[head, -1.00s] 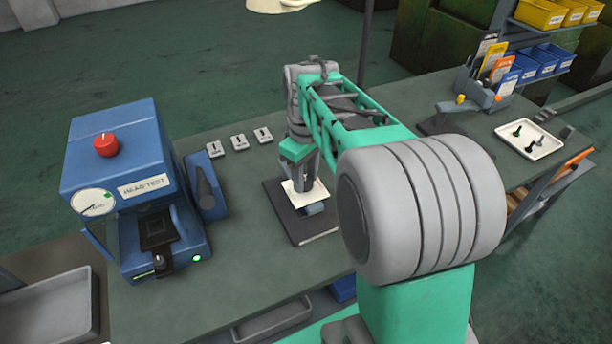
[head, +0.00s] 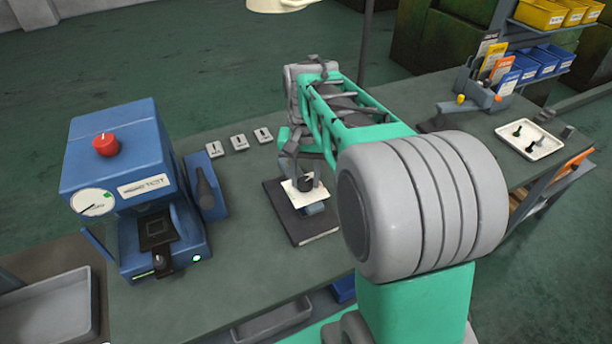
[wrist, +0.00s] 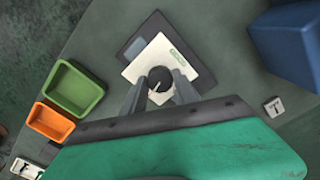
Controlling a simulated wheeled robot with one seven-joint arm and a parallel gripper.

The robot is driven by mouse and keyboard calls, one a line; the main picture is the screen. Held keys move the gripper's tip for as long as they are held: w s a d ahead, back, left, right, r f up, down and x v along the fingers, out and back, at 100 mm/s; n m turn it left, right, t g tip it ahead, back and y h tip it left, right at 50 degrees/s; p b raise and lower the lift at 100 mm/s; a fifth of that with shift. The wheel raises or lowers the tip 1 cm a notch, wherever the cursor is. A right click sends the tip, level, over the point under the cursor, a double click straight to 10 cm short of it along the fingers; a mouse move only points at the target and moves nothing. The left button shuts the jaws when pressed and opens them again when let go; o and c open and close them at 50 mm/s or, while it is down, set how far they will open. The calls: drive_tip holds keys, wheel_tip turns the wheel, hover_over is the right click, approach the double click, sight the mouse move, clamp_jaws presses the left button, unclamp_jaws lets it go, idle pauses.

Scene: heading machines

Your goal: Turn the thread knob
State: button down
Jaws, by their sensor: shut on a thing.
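The thread knob is a round black knob (head: 305,184) with a light pointer line on top. It stands on a white plate with a green label (wrist: 178,56), on a dark base block (head: 322,226) on the bench. In the wrist view the knob (wrist: 160,78) sits between the two grey fingers. My gripper (head: 304,178) points down and is shut on the knob, one finger on each side. The wrist view shows the pointer line toward the lower left. The fingers hide part of the knob's sides.
A blue test machine with a red button (head: 106,145) stands to the left. Several small labelled tiles (head: 239,142) lie behind the plate. A white tray with dark parts (head: 548,150) is at the right. Green (wrist: 75,88) and orange (wrist: 51,122) bins show in the wrist view.

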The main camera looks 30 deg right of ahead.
sight(306, 181)
drive_tip(key=m, duration=0.4)
drive_tip(key=shift+m, duration=2.3)
drive_tip(key=c, duration=0.9)
unclamp_jaws()
drive_tip(key=shift+c, duration=0.2)
wheel_tip(306, 181, up, 8)
drive_tip(key=shift+f+b, duration=0.1)
drive_tip(key=shift+b, duration=0.3)
